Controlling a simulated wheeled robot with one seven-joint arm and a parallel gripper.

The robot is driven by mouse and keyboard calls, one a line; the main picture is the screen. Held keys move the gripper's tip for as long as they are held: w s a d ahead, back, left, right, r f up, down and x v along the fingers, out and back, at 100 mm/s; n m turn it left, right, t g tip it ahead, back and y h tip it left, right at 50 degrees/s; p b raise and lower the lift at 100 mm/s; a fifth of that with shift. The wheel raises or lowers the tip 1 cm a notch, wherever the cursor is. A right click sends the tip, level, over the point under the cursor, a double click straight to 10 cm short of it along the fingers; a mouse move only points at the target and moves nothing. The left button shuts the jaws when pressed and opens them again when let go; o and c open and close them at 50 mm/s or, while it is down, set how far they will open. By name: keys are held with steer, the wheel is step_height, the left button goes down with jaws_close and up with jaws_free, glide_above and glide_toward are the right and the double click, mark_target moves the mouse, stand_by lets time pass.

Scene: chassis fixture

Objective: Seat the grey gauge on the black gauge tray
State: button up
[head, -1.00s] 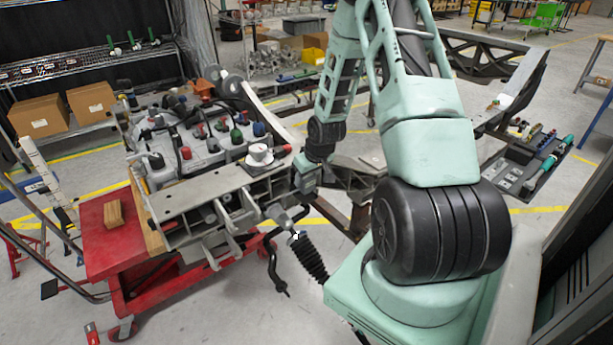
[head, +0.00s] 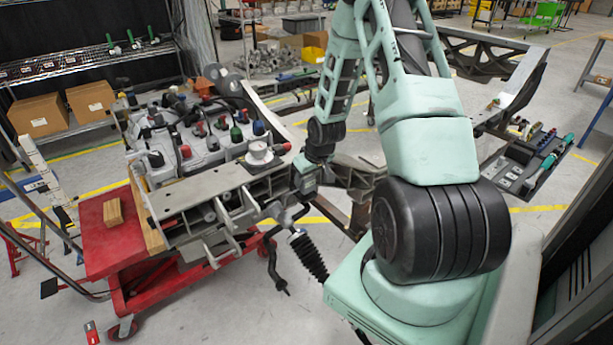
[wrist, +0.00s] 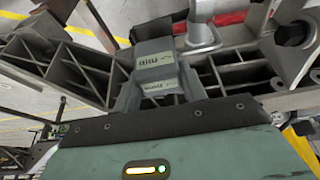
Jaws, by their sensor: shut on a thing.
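The grey gauge (wrist: 157,64) is a small block with printed markings, upright in the middle of the wrist view. My gripper (wrist: 158,92) is shut on it, with a finger at each side. In the head view my gripper (head: 304,180) is at the right end of the grey chassis frame, and the gauge is too small there to make out. The chassis beams lie behind the gauge in the wrist view; I cannot tell whether it touches them. The black gauge tray (head: 533,184) is at the far right of the head view, holding grey pieces and green cylinders.
The chassis frame (head: 190,199) carries many fittings and rests on a red cart (head: 100,235). A wooden block (head: 114,212) lies on the cart. A ribbed black boot (head: 309,257) hangs below my gripper. A dark frame with a grey bracket stands between my arm and the tray.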

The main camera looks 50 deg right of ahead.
steer(key=shift+f+b, duration=0.65)
steer(key=shift+f, duration=0.3)
steer(key=o, duration=1.3)
steer(key=shift+c, duration=0.2)
steer(key=shift+p+v, duration=0.8)
steer(key=shift+v, duration=0.15)
steer(key=p+v, duration=0.4)
steer(key=v, duration=0.1)
